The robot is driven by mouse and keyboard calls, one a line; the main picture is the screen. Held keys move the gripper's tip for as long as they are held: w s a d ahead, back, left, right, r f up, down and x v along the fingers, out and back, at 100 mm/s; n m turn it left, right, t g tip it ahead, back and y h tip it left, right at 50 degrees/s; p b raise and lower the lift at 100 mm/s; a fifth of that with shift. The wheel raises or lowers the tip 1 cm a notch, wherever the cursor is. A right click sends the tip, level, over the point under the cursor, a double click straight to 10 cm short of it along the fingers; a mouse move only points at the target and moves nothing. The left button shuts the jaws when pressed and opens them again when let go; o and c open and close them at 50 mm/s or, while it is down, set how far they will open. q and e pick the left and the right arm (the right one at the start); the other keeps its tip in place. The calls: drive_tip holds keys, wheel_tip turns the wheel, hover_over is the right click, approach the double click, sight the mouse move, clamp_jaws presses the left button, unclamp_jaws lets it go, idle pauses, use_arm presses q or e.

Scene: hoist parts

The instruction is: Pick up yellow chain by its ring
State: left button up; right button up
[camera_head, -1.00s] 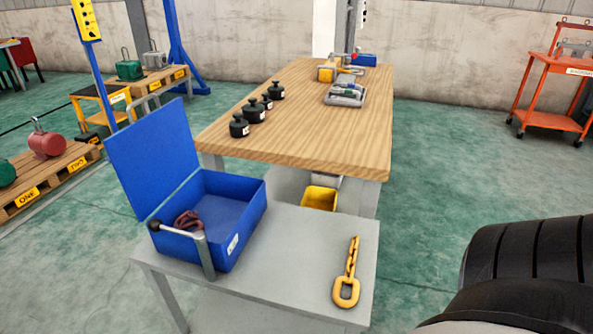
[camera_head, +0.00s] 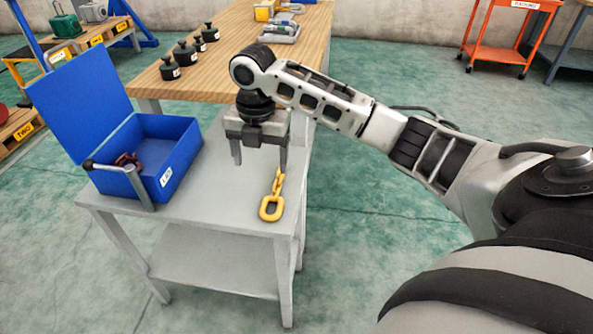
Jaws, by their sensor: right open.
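The yellow chain (camera_head: 277,183) lies on the small grey table (camera_head: 205,206) near its right edge. Its large ring (camera_head: 270,208) is at the near end, toward the front edge. My right gripper (camera_head: 260,160) hangs over the table just beyond the chain, with its fingers pointing down. It is open and empty, and the far end of the chain is close to its right finger. Whether they touch cannot be told. My left gripper is not in view.
A blue box (camera_head: 180,160) with its lid up stands at the left of the grey table, with dark red items inside. A wooden table (camera_head: 225,62) with several black weights (camera_head: 187,53) stands behind. An orange cart (camera_head: 505,40) is at the back right. The floor at right is clear.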

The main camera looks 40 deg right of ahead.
drive_tip(key=d+r, duration=0.1)
hover_over(272, 210)
drive_tip(key=shift+n, duration=0.3)
wheel_tip(272, 210, down, 10)
drive_tip(key=shift+a+r+b, duration=0.1)
drive_tip(key=shift+a+b, duration=0.05)
drive_tip(key=shift+b, duration=0.3)
wheel_tip(272, 210, down, 5)
drive_tip(key=shift+r, duration=0.15)
drive_tip(key=shift+f, duration=0.6)
drive_tip(key=shift+r, duration=0.1)
clamp_jaws()
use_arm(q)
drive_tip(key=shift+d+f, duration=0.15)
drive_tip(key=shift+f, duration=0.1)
